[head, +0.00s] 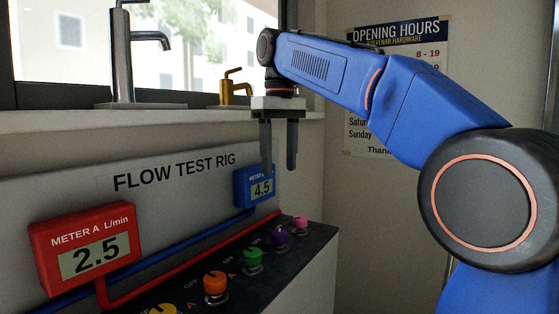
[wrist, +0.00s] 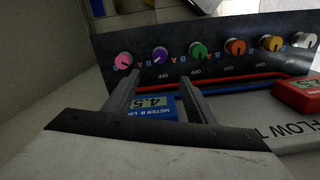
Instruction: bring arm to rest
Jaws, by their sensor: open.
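My gripper (head: 279,150) points down in front of the right end of the flow test rig (head: 200,162). Its two fingers are apart with nothing between them. In the head view the left finger overlaps the small blue meter (head: 254,187), which reads 4.5. In the wrist view the blue meter (wrist: 153,107) shows between the fingers (wrist: 158,92). My blue arm reaches in from the right, raised above the rig. Whether the fingers touch the meter cannot be told.
A red meter (head: 85,249) reads 2.5 at left. Several coloured knobs, such as the green knob (head: 252,257) and orange knob (head: 216,283), line the dark panel. A tall chrome faucet (head: 124,55) and a brass tap (head: 234,90) stand on the sill. An opening-hours poster (head: 400,40) hangs behind my arm.

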